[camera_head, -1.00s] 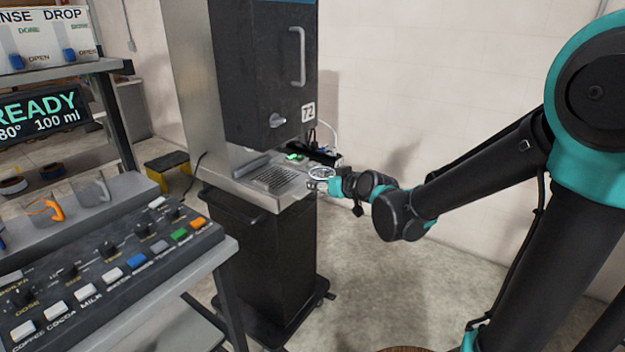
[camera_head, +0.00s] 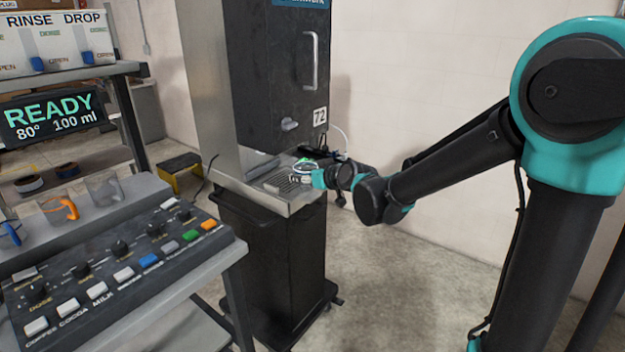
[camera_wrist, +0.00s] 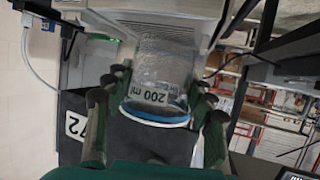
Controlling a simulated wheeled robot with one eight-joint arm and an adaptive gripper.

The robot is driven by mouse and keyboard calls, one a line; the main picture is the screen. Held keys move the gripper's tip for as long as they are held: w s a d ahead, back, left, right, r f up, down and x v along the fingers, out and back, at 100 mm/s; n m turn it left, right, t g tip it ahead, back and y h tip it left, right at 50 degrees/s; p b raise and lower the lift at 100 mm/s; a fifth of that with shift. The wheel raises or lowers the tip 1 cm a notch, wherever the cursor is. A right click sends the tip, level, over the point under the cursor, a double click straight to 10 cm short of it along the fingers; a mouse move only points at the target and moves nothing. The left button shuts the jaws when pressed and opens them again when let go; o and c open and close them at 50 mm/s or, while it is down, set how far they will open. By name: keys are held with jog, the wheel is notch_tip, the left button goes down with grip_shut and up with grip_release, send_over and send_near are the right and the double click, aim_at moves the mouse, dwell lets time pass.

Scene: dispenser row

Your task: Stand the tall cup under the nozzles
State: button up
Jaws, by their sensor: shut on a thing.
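The tall cup (camera_wrist: 158,75) is clear, marked 200 ml, with a blue rim, and sits between my fingers in the wrist view. My gripper (camera_wrist: 158,112) is shut on it. In the head view my gripper (camera_head: 307,181) is small, at the right part of the drip tray (camera_head: 270,186), below the black dispenser cabinet marked 72 (camera_head: 270,75). The cup's rim (camera_head: 306,167) shows just behind my gripper and looks upright. I cannot tell whether its base touches the tray. The nozzles are hidden behind the cabinet front.
A READY display (camera_head: 50,118) hangs under the shelf. Floor right of the dispenser cart is clear.

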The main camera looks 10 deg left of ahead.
jog(key=w+a, duration=0.2)
jog(key=a, duration=0.1)
jog(key=w+a, duration=0.2)
jog(key=a, duration=0.1)
jog(key=w+a, duration=0.2)
jog(key=a, duration=0.1)
jog(key=shift+w+a+f, duration=0.1)
jog(key=shift+f, duration=0.2)
jog(key=shift+a+f, duration=0.1)
jog(key=shift+f, duration=0.95)
jog(key=shift+f, duration=0.5)
jog(key=o, duration=1)
